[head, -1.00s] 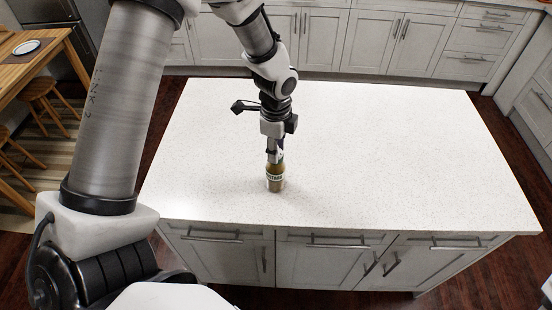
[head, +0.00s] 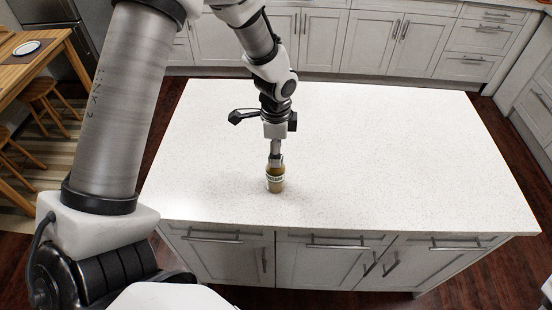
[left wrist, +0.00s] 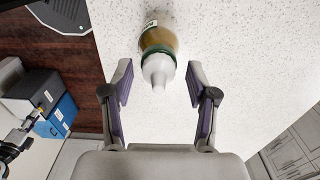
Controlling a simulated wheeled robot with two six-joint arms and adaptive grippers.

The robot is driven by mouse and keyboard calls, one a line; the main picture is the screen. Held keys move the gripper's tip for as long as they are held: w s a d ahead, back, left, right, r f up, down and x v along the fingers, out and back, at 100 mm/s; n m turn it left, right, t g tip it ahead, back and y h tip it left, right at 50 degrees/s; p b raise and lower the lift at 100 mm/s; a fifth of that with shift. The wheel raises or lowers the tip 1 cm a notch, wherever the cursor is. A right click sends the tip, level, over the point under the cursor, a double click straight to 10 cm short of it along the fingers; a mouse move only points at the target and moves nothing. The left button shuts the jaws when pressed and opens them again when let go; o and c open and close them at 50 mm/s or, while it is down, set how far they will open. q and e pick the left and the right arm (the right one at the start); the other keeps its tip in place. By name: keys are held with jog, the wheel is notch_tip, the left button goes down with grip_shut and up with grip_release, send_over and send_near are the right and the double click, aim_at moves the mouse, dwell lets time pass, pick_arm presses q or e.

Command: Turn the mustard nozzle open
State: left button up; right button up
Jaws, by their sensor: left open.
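The mustard bottle (head: 275,181) stands upright on the white island top (head: 380,160), near its front edge. In the left wrist view the bottle (left wrist: 157,38) has a yellow-brown body, a green band and a pale conical nozzle (left wrist: 158,72) pointing toward my gripper. My left gripper (head: 276,160) is directly above the bottle, pointing down. In the left wrist view its two fingers (left wrist: 158,84) are spread, one on each side of the nozzle, with a gap on both sides. The nozzle is hidden by the gripper in the head view. My right gripper is not in view.
The rest of the island top is bare. Cabinets with drawers (head: 460,65) line the back. A wooden table (head: 30,55) with a plate (head: 26,47) and stools (head: 40,85) stand at the left on the floor.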

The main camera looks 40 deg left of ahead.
pick_arm(q)
jog(key=shift+r, duration=0.1)
dwell(0.4)
notch_tip(320, 180, up, 5)
jog(key=p, duration=0.5)
jog(key=shift+r, duration=0.9)
